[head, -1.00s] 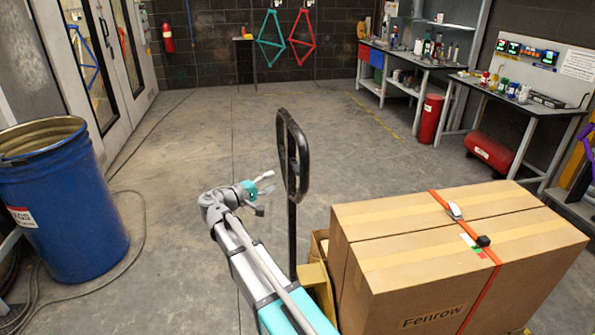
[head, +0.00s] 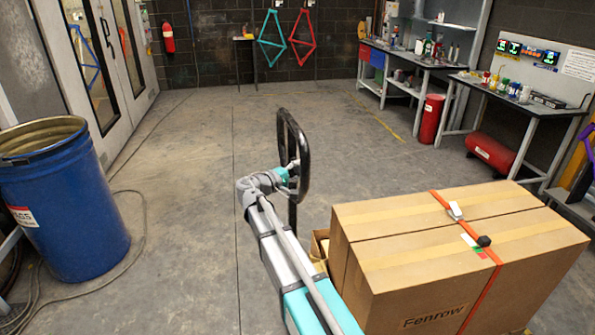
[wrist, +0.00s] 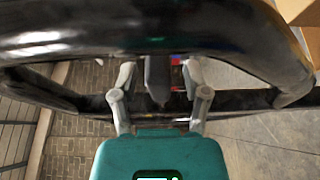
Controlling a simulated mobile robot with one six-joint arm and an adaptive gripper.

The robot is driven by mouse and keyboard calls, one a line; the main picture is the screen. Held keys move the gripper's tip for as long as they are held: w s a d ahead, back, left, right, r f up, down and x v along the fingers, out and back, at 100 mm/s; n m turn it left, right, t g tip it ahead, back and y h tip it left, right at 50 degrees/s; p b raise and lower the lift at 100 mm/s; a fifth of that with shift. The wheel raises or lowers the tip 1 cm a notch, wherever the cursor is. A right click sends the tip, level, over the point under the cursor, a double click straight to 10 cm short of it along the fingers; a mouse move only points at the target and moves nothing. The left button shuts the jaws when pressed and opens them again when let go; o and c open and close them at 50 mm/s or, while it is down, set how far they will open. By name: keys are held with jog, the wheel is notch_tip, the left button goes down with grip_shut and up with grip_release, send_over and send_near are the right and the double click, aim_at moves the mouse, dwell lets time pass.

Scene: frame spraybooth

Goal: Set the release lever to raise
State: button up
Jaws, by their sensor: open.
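The black loop handle (head: 305,160) of a pallet jack stands upright left of the loaded carton. My gripper (head: 284,174) is at the left side of this loop in the head view, overlapping its lower part. In the wrist view the handle (wrist: 150,35) arches across the top. My gripper (wrist: 158,78) is open there, one finger on each side of a dark release lever (wrist: 157,82). I cannot tell whether either finger touches the lever. In the head view the lever is mostly hidden, and its setting cannot be read.
A large strapped carton (head: 450,260) stands on the right, close to my arm. A blue drum (head: 60,210) stands at the left. Workbenches (head: 520,95) line the right wall. The concrete floor (head: 200,150) beyond the handle is clear.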

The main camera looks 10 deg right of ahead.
grip_shut()
dwell(0.3)
